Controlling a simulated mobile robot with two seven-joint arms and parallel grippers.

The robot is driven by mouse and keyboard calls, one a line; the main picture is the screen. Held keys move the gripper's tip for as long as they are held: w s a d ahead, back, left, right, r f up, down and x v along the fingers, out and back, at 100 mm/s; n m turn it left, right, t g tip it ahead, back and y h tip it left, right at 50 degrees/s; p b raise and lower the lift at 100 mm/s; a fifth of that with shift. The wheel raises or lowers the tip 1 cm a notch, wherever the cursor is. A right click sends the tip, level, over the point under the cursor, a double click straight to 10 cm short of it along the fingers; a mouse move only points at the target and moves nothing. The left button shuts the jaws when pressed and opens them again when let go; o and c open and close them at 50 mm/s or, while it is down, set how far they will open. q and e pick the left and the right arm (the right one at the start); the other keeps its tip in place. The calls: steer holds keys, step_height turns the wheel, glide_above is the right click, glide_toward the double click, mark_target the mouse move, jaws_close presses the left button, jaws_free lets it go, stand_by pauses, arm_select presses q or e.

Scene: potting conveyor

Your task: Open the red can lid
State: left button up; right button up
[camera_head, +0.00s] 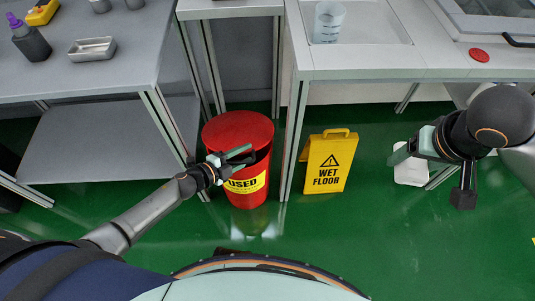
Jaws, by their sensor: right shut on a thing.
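The red can (250,197) stands on the green floor beside the table legs, with a yellow "USED" label on its front. Its round red lid (238,128) covers the top, and a dark gap shows under the lid's front right edge. My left gripper (247,155) is at the front of the can, just below the lid's front edge, and its fingers look apart. Whether it touches the lid is unclear. My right gripper (402,153) is far to the right, away from the can. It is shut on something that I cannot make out.
A yellow wet-floor sign (328,163) stands right of the can, past a table leg. A white object (411,173) shows below my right gripper. A grey table (80,75) is at left, and a white counter (380,65) at right. The front floor is clear.

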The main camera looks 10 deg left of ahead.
mark_target(231, 162)
arm_select(q)
steer(key=shift+p+v, duration=1.2)
steer(key=shift+v, duration=1.35)
arm_select(e)
steer(key=shift+r, duration=1.2)
arm_select(q)
steer(key=p+v, duration=0.3)
steer(key=v, duration=0.5)
steer(key=shift+s, duration=0.4)
arm_select(e)
steer(key=shift+r, duration=1.7)
arm_select(q)
steer(key=shift+a+f, duration=0.1)
steer(key=shift+a, duration=0.05)
